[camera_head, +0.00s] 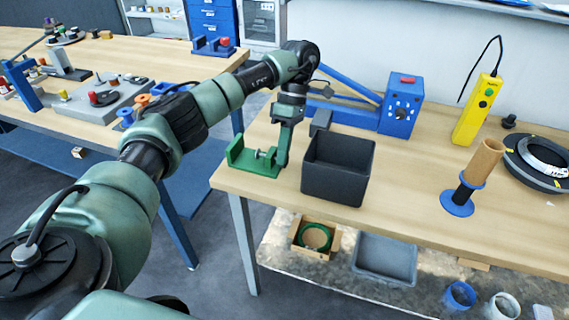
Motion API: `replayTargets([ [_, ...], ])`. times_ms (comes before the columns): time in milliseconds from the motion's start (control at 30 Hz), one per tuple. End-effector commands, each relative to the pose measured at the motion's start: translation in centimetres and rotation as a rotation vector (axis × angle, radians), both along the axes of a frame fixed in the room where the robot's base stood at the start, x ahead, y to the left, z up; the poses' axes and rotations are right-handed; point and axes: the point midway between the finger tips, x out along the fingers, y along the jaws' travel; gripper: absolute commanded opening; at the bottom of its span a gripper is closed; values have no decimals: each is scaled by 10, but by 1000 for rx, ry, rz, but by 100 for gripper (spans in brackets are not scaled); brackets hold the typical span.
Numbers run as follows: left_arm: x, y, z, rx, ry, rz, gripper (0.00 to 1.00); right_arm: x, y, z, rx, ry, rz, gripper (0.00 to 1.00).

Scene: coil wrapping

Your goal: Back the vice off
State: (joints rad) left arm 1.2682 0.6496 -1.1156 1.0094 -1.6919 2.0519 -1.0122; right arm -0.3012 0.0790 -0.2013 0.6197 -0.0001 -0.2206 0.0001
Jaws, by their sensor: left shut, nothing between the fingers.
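A green vice (240,157) stands near the left end of the wooden workbench, with a short metallic screw showing on its right side. My left arm reaches in from the left, and my left gripper (283,158) points down at the right side of the vice, close to the screw. Its fingers are shut with nothing between them. I cannot tell whether they touch the vice. My right gripper is not in view.
A black open bin (338,172) stands close to the right of my gripper. Behind are a blue machine (397,112) with a red top and a yellow control box (474,112). A brown tube (484,160) stands on a blue base. The bench front right of the bin is clear.

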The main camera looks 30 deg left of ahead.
Motion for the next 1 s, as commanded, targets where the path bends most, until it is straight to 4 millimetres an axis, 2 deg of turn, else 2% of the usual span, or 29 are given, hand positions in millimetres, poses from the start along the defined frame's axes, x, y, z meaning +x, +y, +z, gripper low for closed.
replayTargets([
  [33,23,10,-8,18,-106,41,14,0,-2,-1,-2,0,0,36],
  [267,23,10,-6,19,-103,42,14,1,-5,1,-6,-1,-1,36],
  [300,24,10,-4,19,-100,42,20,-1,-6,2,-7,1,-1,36],
  [367,25,9,0,20,-93,40,41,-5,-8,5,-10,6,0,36],
  [400,26,9,4,21,-90,38,45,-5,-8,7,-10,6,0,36],
  [667,38,8,36,17,-92,34,45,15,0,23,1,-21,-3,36],
  [800,44,9,50,16,-92,33,45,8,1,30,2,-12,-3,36],
  [1000,47,9,55,15,-93,32,45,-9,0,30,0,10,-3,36],
])
